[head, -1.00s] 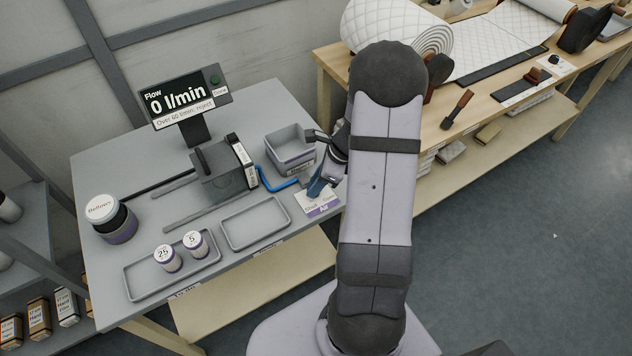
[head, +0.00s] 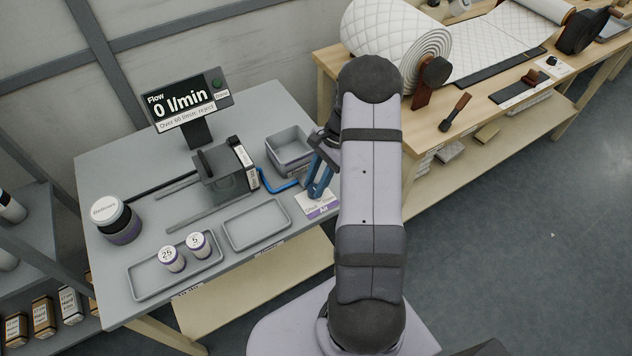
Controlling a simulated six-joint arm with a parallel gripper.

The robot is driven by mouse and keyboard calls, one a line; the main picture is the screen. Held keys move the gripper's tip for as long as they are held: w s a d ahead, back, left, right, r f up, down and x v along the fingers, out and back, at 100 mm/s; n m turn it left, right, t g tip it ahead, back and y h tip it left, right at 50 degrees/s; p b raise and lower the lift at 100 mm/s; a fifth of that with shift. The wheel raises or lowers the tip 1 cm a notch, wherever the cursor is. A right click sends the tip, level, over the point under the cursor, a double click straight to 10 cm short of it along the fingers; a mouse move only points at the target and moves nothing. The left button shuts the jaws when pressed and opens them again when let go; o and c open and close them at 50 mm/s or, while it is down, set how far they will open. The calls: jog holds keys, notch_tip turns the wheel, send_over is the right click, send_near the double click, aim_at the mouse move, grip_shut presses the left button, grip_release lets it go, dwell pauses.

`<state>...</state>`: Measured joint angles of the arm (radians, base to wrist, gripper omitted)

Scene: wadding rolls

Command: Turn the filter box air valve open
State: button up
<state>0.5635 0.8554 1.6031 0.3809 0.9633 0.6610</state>
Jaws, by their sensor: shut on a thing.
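The air valve's label plate (head: 321,209), white with a purple band, lies at the right edge of the grey table. My gripper (head: 317,191) reaches down over the plate with its blue fingers and is shut on the valve handle. The handle is mostly hidden between the fingers, so its angle is hard to read. A blue hose (head: 275,185) runs from the plate's side to the dark filter box (head: 222,172). The flow display (head: 181,98) behind the box reads 0 l/min.
A grey bin (head: 289,147) stands just left of my gripper. An empty tray (head: 257,225), a tray with two small weights (head: 186,252) and a round Bellows jar (head: 116,220) lie further left. A wooden bench (head: 430,125) with wadding rolls stands right.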

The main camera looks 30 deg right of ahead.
jog(key=n+g, duration=0.1)
jog(key=n, duration=0.2)
jog(key=shift+w+a+n, duration=0.1)
jog(key=shift+w+n, duration=0.05)
jog(key=shift+n, duration=0.25)
jog(key=n+g+h, duration=0.1)
jog(key=n, duration=0.3)
jog(key=shift+w+g, duration=0.1)
jog(key=shift+g, duration=0.3)
jog(key=o, duration=1.1)
jog(key=shift+c, duration=0.2)
jog(key=shift+h+b, duration=0.3)
jog(key=b+v, duration=0.2)
jog(key=v, duration=0.5)
jog(key=shift+r, duration=0.2)
